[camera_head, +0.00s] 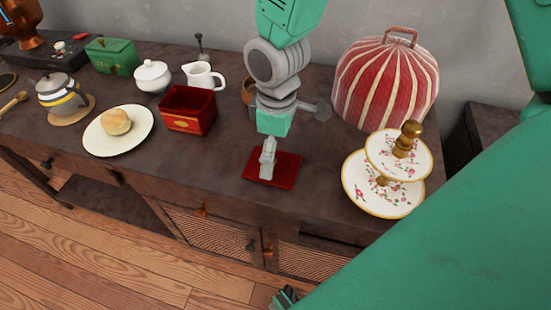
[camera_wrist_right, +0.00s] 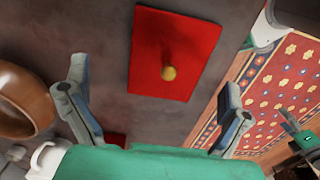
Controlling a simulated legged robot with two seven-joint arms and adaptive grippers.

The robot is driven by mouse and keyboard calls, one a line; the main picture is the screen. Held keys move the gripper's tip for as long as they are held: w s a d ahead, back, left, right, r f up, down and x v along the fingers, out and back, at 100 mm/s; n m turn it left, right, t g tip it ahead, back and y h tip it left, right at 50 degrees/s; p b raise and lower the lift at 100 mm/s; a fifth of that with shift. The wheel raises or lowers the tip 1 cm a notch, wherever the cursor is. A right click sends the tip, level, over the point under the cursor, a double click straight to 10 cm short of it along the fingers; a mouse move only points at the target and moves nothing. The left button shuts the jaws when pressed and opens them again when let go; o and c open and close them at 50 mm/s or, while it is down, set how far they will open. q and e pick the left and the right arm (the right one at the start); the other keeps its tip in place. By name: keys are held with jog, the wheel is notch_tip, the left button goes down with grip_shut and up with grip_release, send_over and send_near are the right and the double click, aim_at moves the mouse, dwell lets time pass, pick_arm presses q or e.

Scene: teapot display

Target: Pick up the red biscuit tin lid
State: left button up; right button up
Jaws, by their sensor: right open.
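The red biscuit tin lid (camera_head: 286,170) lies flat on the dark sideboard, apart from the open red tin (camera_head: 187,110). In the right wrist view the lid (camera_wrist_right: 150,60) is a red rectangle with a round gold knob (camera_wrist_right: 169,73). My right gripper (camera_head: 268,158) is above the lid, its fingers pointing down and hiding part of it. In the wrist view my right gripper (camera_wrist_right: 155,85) is open and empty, with its fingers wide apart and the lid between and beyond their tips. The height of the gap is hard to tell.
A red striped tea cosy (camera_head: 385,80) and a two-tier cake stand (camera_head: 380,205) stand to the right. A white jug (camera_head: 203,75), a sugar bowl (camera_head: 152,76) and a bun on a plate (camera_head: 140,128) are to the left. A brown bowl (camera_wrist_right: 25,100) is close by.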

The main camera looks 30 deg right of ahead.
jog(key=f, duration=0.1)
jog(key=f+b, duration=0.1)
jog(key=f, duration=0.1)
jog(key=shift+s+a, duration=0.15)
jog(key=shift+a, duration=0.25)
jog(key=shift+a+f, duration=0.3)
jog(key=shift+a+r, duration=0.15)
jog(key=shift+a, duration=0.2)
jog(key=shift+d, duration=0.25)
jog(key=c, duration=1.1)
jog(key=shift+d, duration=0.2)
jog(key=shift+c, duration=1)
jog(key=shift+s+d, duration=0.1)
jog(key=shift+s, duration=0.05)
pick_arm(q)
jog(key=shift+s+a+f, duration=0.1)
jog(key=shift+a+f, duration=0.3)
jog(key=shift+f, duration=0.35)
